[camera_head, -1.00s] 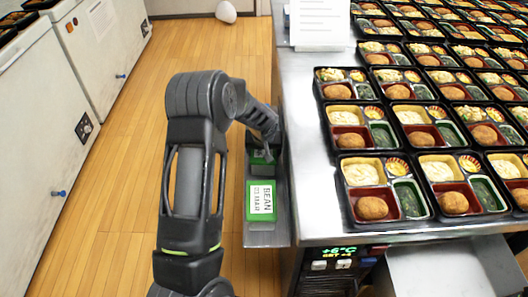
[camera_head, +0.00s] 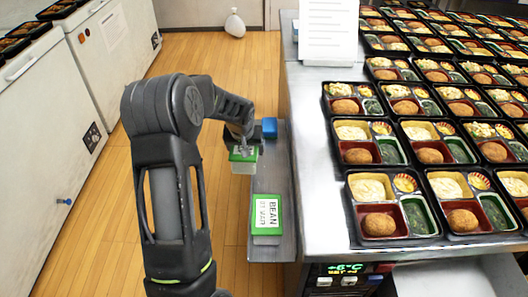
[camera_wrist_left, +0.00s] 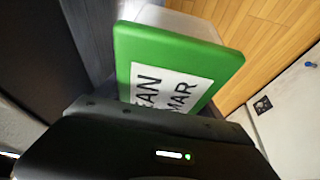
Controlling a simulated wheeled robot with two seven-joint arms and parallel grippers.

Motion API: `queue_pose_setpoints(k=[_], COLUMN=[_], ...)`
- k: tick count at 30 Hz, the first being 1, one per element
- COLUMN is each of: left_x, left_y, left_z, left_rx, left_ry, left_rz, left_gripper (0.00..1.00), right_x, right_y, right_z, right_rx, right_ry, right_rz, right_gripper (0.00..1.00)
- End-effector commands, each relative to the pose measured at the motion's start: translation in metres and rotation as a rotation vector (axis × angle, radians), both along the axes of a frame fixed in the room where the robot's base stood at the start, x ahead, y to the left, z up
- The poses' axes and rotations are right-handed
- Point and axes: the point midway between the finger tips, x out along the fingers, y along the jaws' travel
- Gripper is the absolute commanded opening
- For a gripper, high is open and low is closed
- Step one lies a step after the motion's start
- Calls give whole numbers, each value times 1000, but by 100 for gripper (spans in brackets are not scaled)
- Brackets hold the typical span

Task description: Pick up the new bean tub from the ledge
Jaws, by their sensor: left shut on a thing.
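My left gripper (camera_head: 244,145) is shut on a bean tub with a green lid (camera_head: 245,164) and pale sides. The held tub hangs at the left edge of the ledge, partly over the floor in the picture. In the left wrist view the green lid (camera_wrist_left: 215,60) and its white label, reading "EAN" and "MAR", fill the middle; part of the label is hidden by the gripper body. A second green-lidded bean tub (camera_head: 266,215) sits on the near part of the metal ledge (camera_head: 262,254). My right gripper is not in view.
A blue-topped thing (camera_head: 269,127) sits on the ledge behind my gripper. The steel counter (camera_head: 318,160) with many filled bento trays is right of the ledge. White cabinets (camera_head: 40,130) stand at left. Wooden floor between is clear except for a white bag (camera_head: 235,24) far back.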

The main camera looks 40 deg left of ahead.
Motion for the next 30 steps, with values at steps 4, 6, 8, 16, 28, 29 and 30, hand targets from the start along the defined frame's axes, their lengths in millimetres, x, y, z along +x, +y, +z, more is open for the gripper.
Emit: queue_pose_setpoints(k=[4,6,8,16,28,29,30], left_x=[-27,-37,-45,-68,-72,-72,-72], left_y=[36,50,60,90,96,96,96], left_z=[0,0,0,1,1,1,1], left_rx=[1,2,1,1,2,2,2], left_ry=[-3,-2,-3,-2,-2,-2,-2], left_rz=[9,8,6,2,0,0,0], left_gripper=[19,19,19,19,19,19,19], right_x=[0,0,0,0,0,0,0], right_y=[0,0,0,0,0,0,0], right_z=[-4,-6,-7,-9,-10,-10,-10], right_rx=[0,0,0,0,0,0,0], right_ry=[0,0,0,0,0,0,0], right_rz=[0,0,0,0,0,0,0], right_gripper=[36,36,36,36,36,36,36])
